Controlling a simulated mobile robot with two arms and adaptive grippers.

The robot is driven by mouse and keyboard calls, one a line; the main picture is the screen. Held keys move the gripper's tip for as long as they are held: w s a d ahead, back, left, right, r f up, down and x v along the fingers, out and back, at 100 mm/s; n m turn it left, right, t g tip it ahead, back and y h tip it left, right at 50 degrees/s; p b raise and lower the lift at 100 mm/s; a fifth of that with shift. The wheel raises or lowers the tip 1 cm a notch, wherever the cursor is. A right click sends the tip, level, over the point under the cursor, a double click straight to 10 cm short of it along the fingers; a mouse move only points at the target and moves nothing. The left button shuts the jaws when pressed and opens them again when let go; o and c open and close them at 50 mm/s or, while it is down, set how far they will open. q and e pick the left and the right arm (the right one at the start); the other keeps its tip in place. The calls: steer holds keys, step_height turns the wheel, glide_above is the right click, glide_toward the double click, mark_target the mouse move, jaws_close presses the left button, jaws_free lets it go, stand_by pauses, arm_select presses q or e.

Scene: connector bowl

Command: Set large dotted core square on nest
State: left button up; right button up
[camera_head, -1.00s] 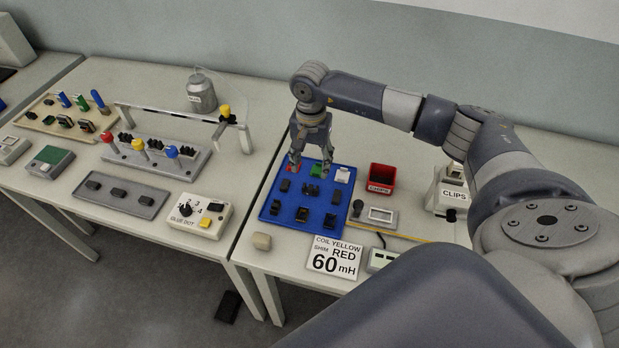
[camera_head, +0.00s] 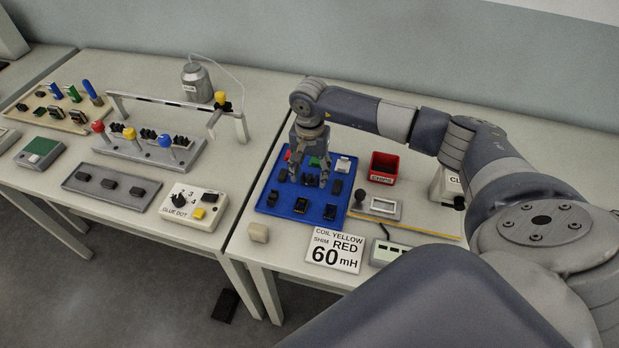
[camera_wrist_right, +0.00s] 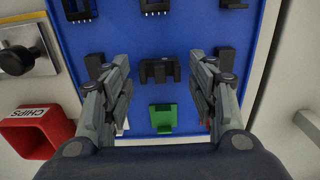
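My right gripper (camera_head: 309,182) is low over the middle of the blue tray (camera_head: 268,205). In the right wrist view its two fingers (camera_wrist_right: 160,85) are apart, one on each side of a black core piece (camera_wrist_right: 160,70) that lies on the tray. I see no contact with it. Other black pieces lie around it, such as a block at the front (camera_head: 330,212). No dots can be made out on any core. I cannot tell for sure which fixture is the nest. My left gripper is out of view.
A green piece (camera_wrist_right: 163,118) lies just beside the core. A red CHIPS bin (camera_head: 384,168) and a framed plate with a black knob (camera_head: 377,207) stand right of the tray. A printed card (camera_head: 335,250) lies in front. The left table holds a glue-dot box (camera_head: 193,207) and racks.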

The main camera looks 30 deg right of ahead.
mark_target(309, 176)
steer(key=c, duration=0.9)
steer(key=shift+c, duration=0.2)
steer(key=shift+r, duration=0.1)
steer(key=shift+r+p, duration=1.25)
steer(key=shift+r, duration=1.15)
